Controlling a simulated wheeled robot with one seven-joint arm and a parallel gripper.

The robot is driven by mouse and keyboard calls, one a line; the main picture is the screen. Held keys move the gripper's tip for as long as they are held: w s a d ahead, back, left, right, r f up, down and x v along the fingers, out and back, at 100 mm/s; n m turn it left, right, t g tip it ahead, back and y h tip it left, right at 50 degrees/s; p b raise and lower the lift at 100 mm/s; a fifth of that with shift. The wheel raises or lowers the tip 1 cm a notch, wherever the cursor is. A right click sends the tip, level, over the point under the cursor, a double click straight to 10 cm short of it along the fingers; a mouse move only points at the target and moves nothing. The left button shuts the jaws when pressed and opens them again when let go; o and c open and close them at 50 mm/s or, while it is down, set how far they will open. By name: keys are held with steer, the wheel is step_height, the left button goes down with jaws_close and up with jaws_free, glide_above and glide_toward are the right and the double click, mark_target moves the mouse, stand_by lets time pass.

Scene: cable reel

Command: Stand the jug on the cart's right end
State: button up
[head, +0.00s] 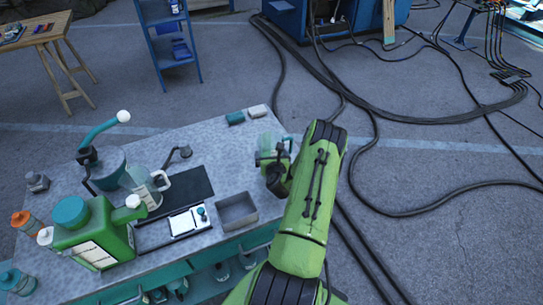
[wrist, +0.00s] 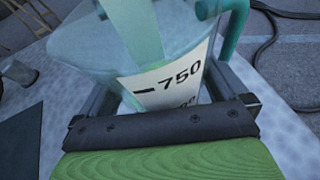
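A clear jug (head: 267,141) with a teal handle is at the right end of the cart (head: 222,163). In the wrist view the jug (wrist: 130,50) fills the top middle, with a white label reading 750 and its handle to the right. My gripper (head: 271,160) is at the jug, with one finger on each side of it, and appears shut on it. The jug looks upright. Its base is hidden behind the gripper, so I cannot tell whether it touches the cart top. A second clear jug (head: 140,182) with a white handle stands further left on the cart.
A green canister (head: 100,238), a teal curved pipe (head: 100,130), a grey bin (head: 237,211) and a white-faced device (head: 187,221) crowd the left and middle of the cart. Black cables (head: 400,205) cross the floor right of the cart.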

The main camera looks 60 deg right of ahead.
steer(key=shift+r, duration=0.2)
steer(key=shift+b+v, duration=4.8)
steer(key=shift+v, duration=1.2)
steer(key=w+a+r+n+t+y, duration=0.2)
steer(key=w+a+r+n+y, duration=0.15)
steer(key=w+a+n, duration=0.45)
steer(key=w+a+r+n+t+y, duration=0.1)
steer(key=w+a+r+n+y, duration=0.2)
steer(key=a+n, duration=0.55)
steer(key=a+r+n+g+y, duration=0.2)
steer(key=a+n+g+y, duration=0.15)
steer(key=a+n, duration=0.75)
steer(key=s+a+r+n+g, duration=0.1)
steer(key=s+a+r+n, duration=0.3)
steer(key=s+n, duration=0.5)
steer(key=s+a+r+n+g, duration=0.2)
steer(key=s+r+n, duration=0.4)
steer(key=s+n, duration=0.3)
steer(key=shift+s+a, duration=0.65)
steer(key=shift+a, duration=0.25)
steer(key=shift+r+n, duration=0.15)
steer(key=shift+n, duration=0.1)
